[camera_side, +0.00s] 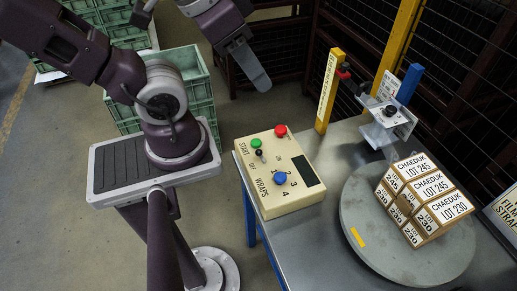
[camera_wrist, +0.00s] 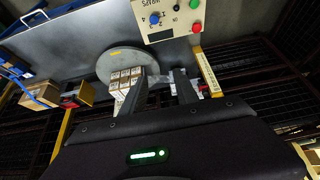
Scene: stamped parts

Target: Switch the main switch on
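The beige control box (camera_side: 287,205) lies on the grey metal table, below and to the right of my gripper in the side view. It carries a small black toggle switch (camera_side: 259,153) with an OFF label beside it. I cannot tell clearly which way its lever leans. A green START button (camera_side: 256,143), a red button (camera_side: 280,131) and a blue WRAPS knob (camera_side: 280,178) are on the same face. My gripper (camera_side: 260,82) hangs above and behind the box, clear of it. In the wrist view my gripper (camera_wrist: 160,83) has its fingers spread with nothing between them. The box (camera_wrist: 183,32) is at the top there.
A round grey turntable (camera_side: 359,239) bears stacked labelled cartons (camera_side: 425,199) right of the box. A yellow post (camera_side: 328,91) stands behind the box's right corner. A device with a blue upright (camera_side: 409,84) stands at the back right. Green crates (camera_side: 198,91) stand behind my base.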

